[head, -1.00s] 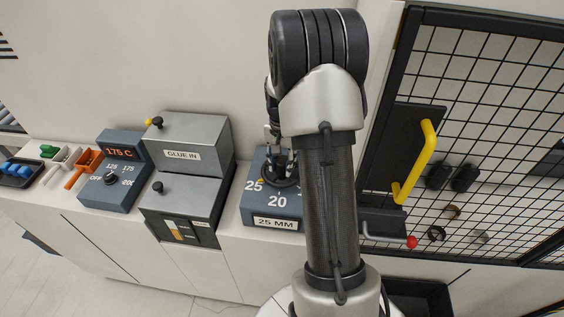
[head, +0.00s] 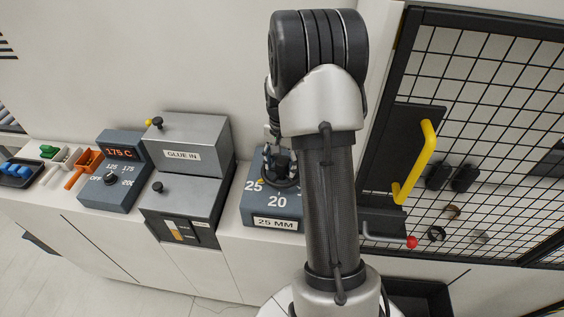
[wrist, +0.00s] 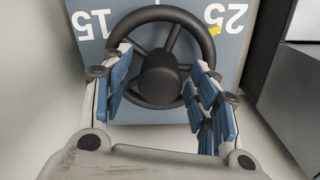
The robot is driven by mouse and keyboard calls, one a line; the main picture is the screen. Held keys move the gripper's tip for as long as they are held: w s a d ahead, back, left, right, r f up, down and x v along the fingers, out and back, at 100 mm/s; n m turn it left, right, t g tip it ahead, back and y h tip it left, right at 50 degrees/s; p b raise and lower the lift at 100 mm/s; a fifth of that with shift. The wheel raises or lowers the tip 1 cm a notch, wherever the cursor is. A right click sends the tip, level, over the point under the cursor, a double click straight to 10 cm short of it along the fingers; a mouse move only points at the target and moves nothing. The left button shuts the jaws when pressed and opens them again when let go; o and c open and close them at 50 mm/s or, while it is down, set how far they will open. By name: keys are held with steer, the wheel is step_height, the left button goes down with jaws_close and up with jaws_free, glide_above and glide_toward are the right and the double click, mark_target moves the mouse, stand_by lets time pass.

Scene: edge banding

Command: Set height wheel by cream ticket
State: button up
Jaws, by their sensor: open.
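The height wheel (wrist: 157,24) is a black spoked handwheel on a blue-grey box (head: 247,209), marked 25 and 20 in the head view and 15 and 25 in the wrist view. A yellow pointer mark (wrist: 214,31) shows near the 25. A cream ticket (head: 275,224) on the box front reads 25 MM. My gripper (wrist: 163,95) is open, with its blue-padded fingers on either side of the wheel's hub. Whether the fingers touch the wheel I cannot tell. My arm hides the right part of the box in the head view.
Left of the box stand a grey GLUE IN unit (head: 190,132) with black knobs and a dial box (head: 128,180) showing 175 C. A mesh guard with a yellow handle (head: 415,160) and a red-knobbed lever (head: 411,242) stand at right.

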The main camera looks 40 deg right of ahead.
mark_target(282, 160)
step_height(282, 160, up, 12)
stand_by(0.6)
steer(key=s+a+r+n+t+b, duration=0.1)
steer(key=s+a+r+n+b, duration=0.1)
steer(key=a, duration=0.3)
steer(key=s+a+r+n+b, duration=0.1)
steer(key=a+r+n+b, duration=0.1)
steer(key=a, duration=0.4)
steer(key=s+a+f+n+t+b, duration=0.1)
steer(key=s+a+f+n+b, duration=0.2)
steer(key=s+a, duration=0.5)
steer(key=s+a+f+n+t+b, duration=0.2)
steer(key=s+a+f+n+b, duration=0.1)
steer(key=s+a+n, duration=0.3)
steer(key=s+a+b, duration=0.1)
steer(key=s+a, duration=0.1)
steer(key=s, duration=0.1)
steer(key=shift+f+t+b, duration=0.3)
steer(key=shift+s, duration=0.1)
steer(key=shift+c, duration=0.3)
